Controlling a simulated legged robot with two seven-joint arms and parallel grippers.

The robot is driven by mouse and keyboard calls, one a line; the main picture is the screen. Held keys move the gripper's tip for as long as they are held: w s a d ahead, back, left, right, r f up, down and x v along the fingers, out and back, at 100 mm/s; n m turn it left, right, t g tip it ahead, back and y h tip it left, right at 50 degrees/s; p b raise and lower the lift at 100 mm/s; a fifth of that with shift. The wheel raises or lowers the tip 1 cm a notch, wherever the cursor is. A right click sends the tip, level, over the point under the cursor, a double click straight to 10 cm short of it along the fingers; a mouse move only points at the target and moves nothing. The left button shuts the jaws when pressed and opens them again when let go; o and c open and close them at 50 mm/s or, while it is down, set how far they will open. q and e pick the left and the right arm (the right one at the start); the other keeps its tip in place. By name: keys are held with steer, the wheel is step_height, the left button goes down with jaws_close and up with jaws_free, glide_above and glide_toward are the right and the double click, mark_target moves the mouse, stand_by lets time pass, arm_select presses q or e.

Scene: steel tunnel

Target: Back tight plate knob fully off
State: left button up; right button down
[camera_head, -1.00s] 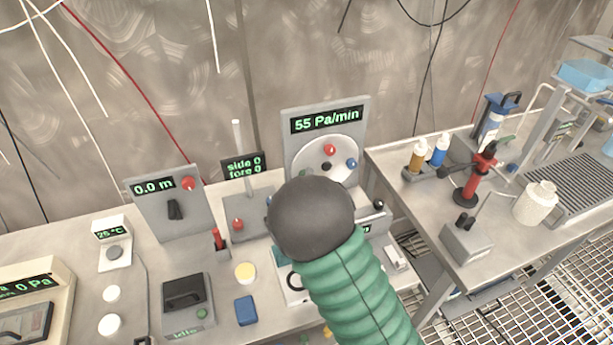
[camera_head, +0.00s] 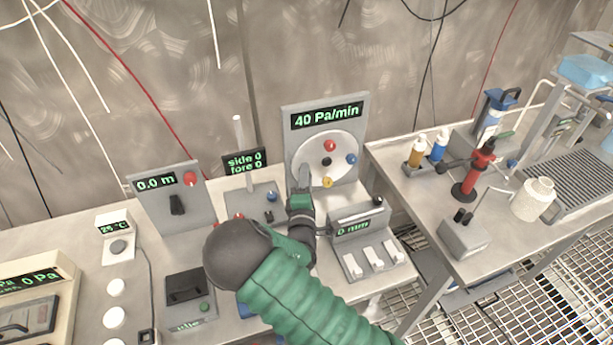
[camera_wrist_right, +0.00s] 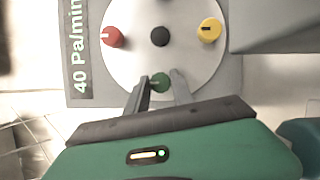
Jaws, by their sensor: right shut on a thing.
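A round pale plate (camera_head: 340,175) with coloured knobs stands on an upright grey panel that reads 40 Pa/min. In the head view I see its red knob (camera_head: 330,145), blue knob (camera_head: 351,159), yellow knob (camera_head: 327,182) and black centre (camera_head: 326,161). In the right wrist view the green knob (camera_wrist_right: 160,82) sits at the plate's edge. My right gripper (camera_wrist_right: 160,88) is shut on the green knob, one finger on each side. In the head view my right gripper (camera_head: 304,178) reaches the plate's left edge and hides the green knob. My left gripper is not in view.
A box with white switches (camera_head: 372,256) stands right of my right arm. A lever panel reading 0.0 m (camera_head: 150,205) and a joystick box (camera_head: 262,200) stand left. A side table (camera_head: 410,190) holds bottles and a red tool (camera_head: 480,165).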

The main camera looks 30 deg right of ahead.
steer(key=shift+a+f, duration=0.25)
steer(key=c, duration=1.3)
jaws_free()
steer(key=shift+o, duration=1)
steer(key=shift+w, duration=0.1)
steer(key=shift+r, duration=0.1)
